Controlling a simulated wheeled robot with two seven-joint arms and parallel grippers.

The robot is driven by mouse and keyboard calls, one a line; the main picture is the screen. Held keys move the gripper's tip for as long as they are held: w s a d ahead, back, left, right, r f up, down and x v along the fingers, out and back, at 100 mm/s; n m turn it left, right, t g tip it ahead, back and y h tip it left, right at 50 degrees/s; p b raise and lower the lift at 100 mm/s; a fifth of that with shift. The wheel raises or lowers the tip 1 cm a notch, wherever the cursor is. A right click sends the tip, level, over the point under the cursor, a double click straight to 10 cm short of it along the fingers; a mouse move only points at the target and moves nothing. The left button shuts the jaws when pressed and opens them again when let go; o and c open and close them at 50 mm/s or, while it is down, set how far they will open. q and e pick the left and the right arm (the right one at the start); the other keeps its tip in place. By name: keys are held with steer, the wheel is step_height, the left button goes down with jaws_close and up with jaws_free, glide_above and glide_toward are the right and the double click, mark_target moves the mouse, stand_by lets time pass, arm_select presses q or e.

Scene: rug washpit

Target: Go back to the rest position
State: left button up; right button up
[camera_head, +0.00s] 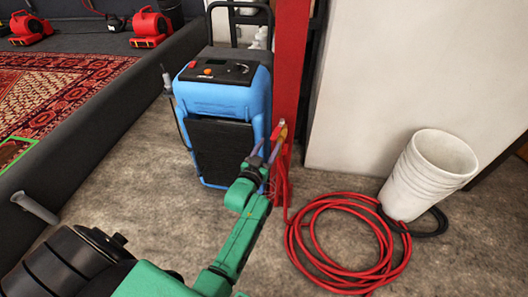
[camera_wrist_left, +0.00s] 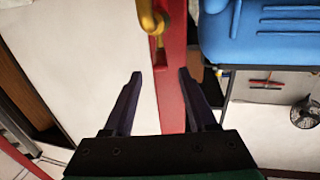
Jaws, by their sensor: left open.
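My left gripper (camera_head: 266,150) reaches in on a green arm and stands in front of the red post, just right of the blue machine. In the left wrist view its two dark fingers (camera_wrist_left: 160,100) are spread apart with nothing between them. A brass valve (camera_head: 283,132) on the red post is just beyond the fingertips; it also shows at the top of the left wrist view (camera_wrist_left: 150,18). The fingers look apart from the valve, though the exact gap is hard to tell. My right gripper is not in view.
A blue machine (camera_head: 222,92) stands close left of the gripper. A coiled red hose (camera_head: 345,262) lies on the floor beside stacked white buckets (camera_head: 428,172). The red post (camera_head: 290,60) meets a white wall (camera_head: 420,70). A patterned rug (camera_head: 60,92) and red blowers (camera_head: 150,27) are at left.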

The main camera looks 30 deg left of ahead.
arm_select(q)
steer(key=s, duration=0.4)
steer(key=shift+s+d, duration=0.15)
steer(key=shift+f, duration=0.1)
steer(key=s+d+f+m+g+h+p, duration=0.1)
steer(key=s+d+f+g+p, duration=0.3)
steer(key=s+f, duration=0.6)
steer(key=s+f+m+g+h+p, duration=0.1)
steer(key=s+f+g+p, duration=0.3)
steer(key=f, duration=0.9)
steer(key=s+a+f+g, duration=0.2)
steer(key=s+f+g, duration=0.1)
steer(key=s, duration=0.6)
steer(key=s+a+f+g+p, duration=0.1)
steer(key=s+a+f+g, duration=0.1)
steer(key=s, duration=0.7)
steer(key=s+a+f+m+g+y+p, duration=0.1)
steer(key=s+a+f+g, duration=0.1)
steer(key=s, duration=0.7)
steer(key=shift+s+a+f+g, duration=0.2)
steer(key=shift+a+f+g, duration=0.1)
steer(key=shift+f+g, duration=0.65)
steer(key=shift+w+r, duration=0.1)
